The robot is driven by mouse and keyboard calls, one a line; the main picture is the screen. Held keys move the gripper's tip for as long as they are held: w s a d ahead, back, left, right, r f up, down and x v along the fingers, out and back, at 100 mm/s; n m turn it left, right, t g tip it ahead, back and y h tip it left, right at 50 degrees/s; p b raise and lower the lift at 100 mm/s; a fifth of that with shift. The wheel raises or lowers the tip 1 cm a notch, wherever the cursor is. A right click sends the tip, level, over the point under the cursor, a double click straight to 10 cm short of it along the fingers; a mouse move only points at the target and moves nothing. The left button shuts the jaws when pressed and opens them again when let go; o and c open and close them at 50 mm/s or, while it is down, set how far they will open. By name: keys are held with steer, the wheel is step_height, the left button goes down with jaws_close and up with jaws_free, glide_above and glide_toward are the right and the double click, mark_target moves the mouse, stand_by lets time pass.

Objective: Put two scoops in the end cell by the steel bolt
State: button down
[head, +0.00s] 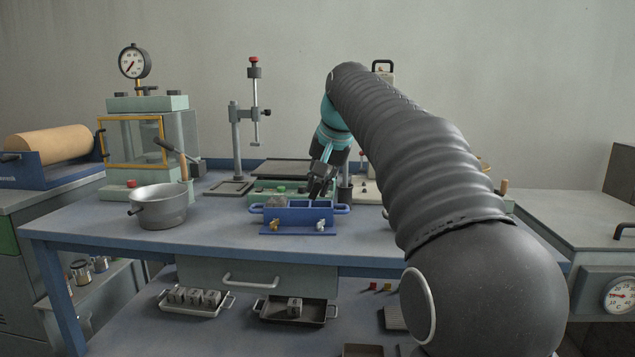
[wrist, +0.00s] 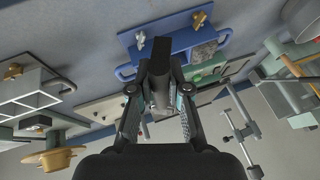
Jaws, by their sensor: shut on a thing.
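A blue three-cell mould (head: 298,218) stands on the bench near its front edge. Its left cell holds grey, grainy material (head: 277,202); the middle and right cells show little of their insides. Two small metal bolts sit on its front flange, a brass-looking left one (head: 275,225) and a paler right one (head: 320,224). My gripper (head: 322,184) is above the mould's right part, pointing down. In the wrist view my gripper (wrist: 160,95) is shut on a dark, blocky thing (wrist: 162,62), which covers part of the mould (wrist: 130,42). I cannot tell its full shape or contents.
A gauge press (head: 148,140) and a clamp stand (head: 236,135) are behind. Trays (head: 290,309) lie on the lower shelf. Bench is clear between pot and mould.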

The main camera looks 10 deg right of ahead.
steer(key=f+t+y+b, duration=0.1)
steer(key=y+b, duration=0.1)
steer(key=m+y+b, duration=0.1)
steer(key=y+b, duration=0.1)
steer(key=b, duration=0.1)
steer(key=f+t+y+b, duration=0.1)
steer(key=y+b, duration=0.1)
steer(key=b, duration=0.1)
steer(key=shift+s+d+f+m+t, duration=0.1)
steer(key=shift+d+f+m+t, duration=0.2)
steer(key=shift+b, duration=0.3)
steer(key=shift+r, duration=0.1)
stand_by(0.3)
